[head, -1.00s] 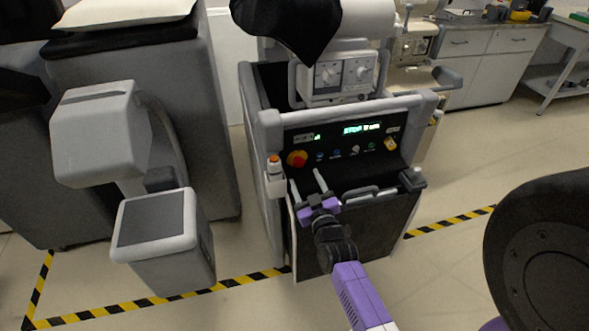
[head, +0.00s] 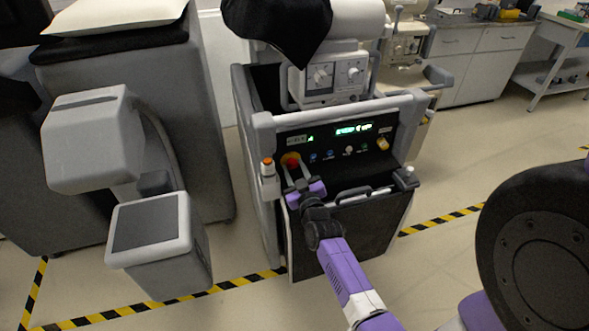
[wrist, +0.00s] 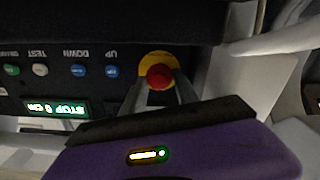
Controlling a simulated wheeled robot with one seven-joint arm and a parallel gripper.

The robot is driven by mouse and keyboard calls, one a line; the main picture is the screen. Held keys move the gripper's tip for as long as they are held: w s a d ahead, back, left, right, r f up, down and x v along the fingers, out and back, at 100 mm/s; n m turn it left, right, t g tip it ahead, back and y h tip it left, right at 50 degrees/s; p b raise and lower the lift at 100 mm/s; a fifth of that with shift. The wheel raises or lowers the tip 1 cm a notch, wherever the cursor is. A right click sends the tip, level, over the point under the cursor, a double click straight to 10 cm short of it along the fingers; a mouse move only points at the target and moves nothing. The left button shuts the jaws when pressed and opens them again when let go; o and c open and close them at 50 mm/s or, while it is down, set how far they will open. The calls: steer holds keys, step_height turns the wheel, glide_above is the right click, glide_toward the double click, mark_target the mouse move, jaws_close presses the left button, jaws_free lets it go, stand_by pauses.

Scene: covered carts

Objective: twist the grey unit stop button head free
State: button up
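The grey unit (head: 262,140) is a cart with a black control panel. Its stop button (head: 291,160) has a round red head on a yellow base at the panel's left end. In the wrist view the red head (wrist: 160,77) sits between my two fingertips. My gripper (head: 295,168) is open, with one finger on each side of the head. I cannot tell whether either finger touches it. In the head view the fingertips partly cover the button's lower edge.
Blue, white and green buttons (head: 348,150) and a lit green display (head: 353,129) lie right of the stop button. A holder with an orange top (head: 267,163) is close on the left. The grey front bar (head: 340,108) runs above the panel.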

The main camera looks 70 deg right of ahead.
jaws_close()
steer(key=shift+m, duration=0.3)
steer(key=m, duration=0.2)
steer(key=shift+m, duration=2)
steer(key=shift+s, duration=0.1)
